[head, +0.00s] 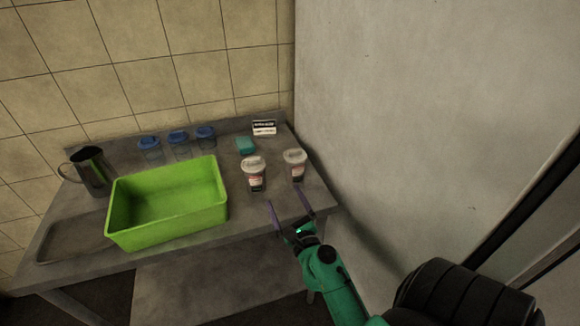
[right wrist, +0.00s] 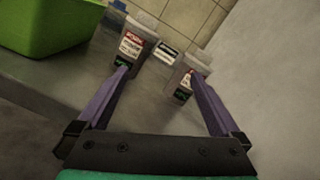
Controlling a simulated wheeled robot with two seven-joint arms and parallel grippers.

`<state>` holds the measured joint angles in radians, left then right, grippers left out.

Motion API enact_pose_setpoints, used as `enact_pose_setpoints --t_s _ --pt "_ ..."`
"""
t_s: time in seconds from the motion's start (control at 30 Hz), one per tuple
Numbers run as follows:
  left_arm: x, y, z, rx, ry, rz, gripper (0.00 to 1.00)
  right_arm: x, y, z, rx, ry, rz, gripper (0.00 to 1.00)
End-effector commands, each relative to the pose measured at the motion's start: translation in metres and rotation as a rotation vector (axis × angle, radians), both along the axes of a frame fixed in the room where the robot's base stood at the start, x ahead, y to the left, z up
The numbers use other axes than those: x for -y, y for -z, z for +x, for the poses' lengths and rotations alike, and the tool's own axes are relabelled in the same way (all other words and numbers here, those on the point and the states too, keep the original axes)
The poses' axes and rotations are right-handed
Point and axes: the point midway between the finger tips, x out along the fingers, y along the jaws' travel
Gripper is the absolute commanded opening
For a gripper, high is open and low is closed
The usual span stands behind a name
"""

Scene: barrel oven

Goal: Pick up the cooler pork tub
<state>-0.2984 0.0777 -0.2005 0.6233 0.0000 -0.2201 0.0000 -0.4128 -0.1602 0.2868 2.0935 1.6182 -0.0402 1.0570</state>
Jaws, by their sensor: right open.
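Two labelled tubs with pale lids stand upright on the metal table: a left tub (head: 254,174) and a right tub (head: 295,165). I cannot tell which is the cooler pork tub, as the labels are too small to read. My right gripper (head: 287,208) is open and empty, in front of the two tubs near the table's front right edge. In the right wrist view the left tub (right wrist: 137,48) shows beyond the left finger, and the right tub (right wrist: 186,80) is partly hidden by the right finger. My left gripper is not in view.
A green bin (head: 168,232) stands left of the tubs. Behind are several blue-lidded containers (head: 178,139), a teal block (head: 245,146) and a small sign (head: 264,128). A metal jug (head: 92,172) and a flat tray (head: 75,240) are at left. A pale wall (head: 400,110) bounds the right.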

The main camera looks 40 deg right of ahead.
Motion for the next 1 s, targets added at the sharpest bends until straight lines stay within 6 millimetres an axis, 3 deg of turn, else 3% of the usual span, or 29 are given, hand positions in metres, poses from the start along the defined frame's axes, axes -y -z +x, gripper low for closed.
enact_pose_setpoints --t_s 0.1,0.23,0.53,1.0 --pt "0.000 0.000 -0.007 -0.010 0.001 0.000 0.50 0.032 0.014 -0.012 0.058 0.159 0.269 1.00" --pt "0.000 -0.002 -0.006 -0.010 0.001 0.001 0.50 0.050 0.023 -0.015 0.091 0.243 0.411 1.00" --pt "-0.001 -0.014 -0.003 -0.005 0.001 0.002 0.50 0.088 0.021 0.046 0.092 0.241 0.408 1.00" --pt "-0.002 -0.010 -0.002 -0.004 0.000 0.003 0.50 0.126 0.020 0.103 0.090 0.240 0.407 1.00"
